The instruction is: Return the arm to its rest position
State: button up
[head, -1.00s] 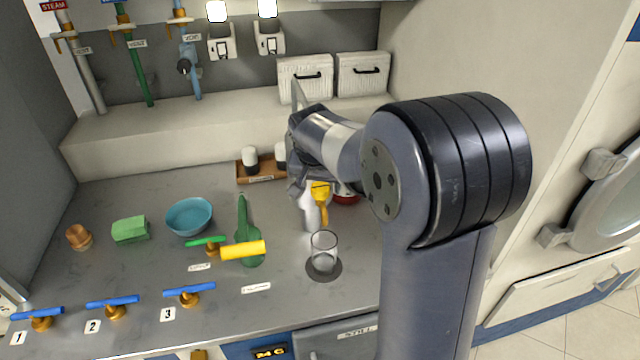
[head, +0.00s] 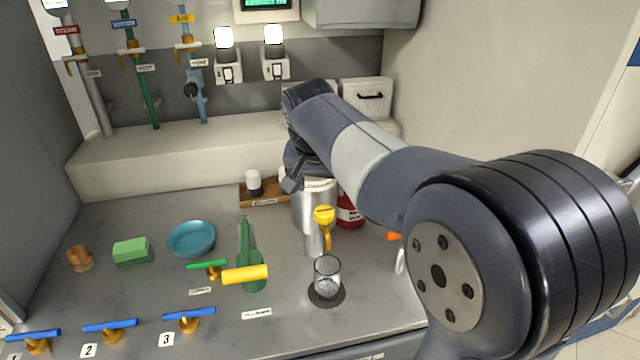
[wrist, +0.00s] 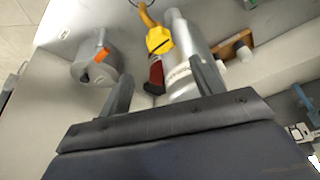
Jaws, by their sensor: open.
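My arm reaches from the right over the counter (head: 120,210) in the head view. My gripper (wrist: 163,88) is open in the wrist view, its two fingers apart with nothing held between them. In the head view my gripper is partly hidden by my wrist, above and behind the silver cylinder (head: 307,212) with a yellow tap (head: 324,214). In the wrist view the silver cylinder (wrist: 185,50) lies beyond the fingers; I cannot tell how near.
A red bottle (head: 349,212) stands beside the cylinder, and a clear glass (head: 327,277) stands in front. A wooden tray (head: 263,201) sits behind left. A blue bowl (head: 191,240), green sponge (head: 132,251) and green bottle (head: 246,240) are left. A grey can (wrist: 95,65) shows in the wrist view.

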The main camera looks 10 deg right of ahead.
aim_at(324, 211)
jog(key=x, duration=1)
jog(key=shift+w+f+p, duration=0.15)
jog(key=shift+f+p, duration=0.1)
jog(key=shift+p, duration=0.15)
jog(key=shift+w+d, duration=0.1)
jog(key=shift+f, duration=0.1)
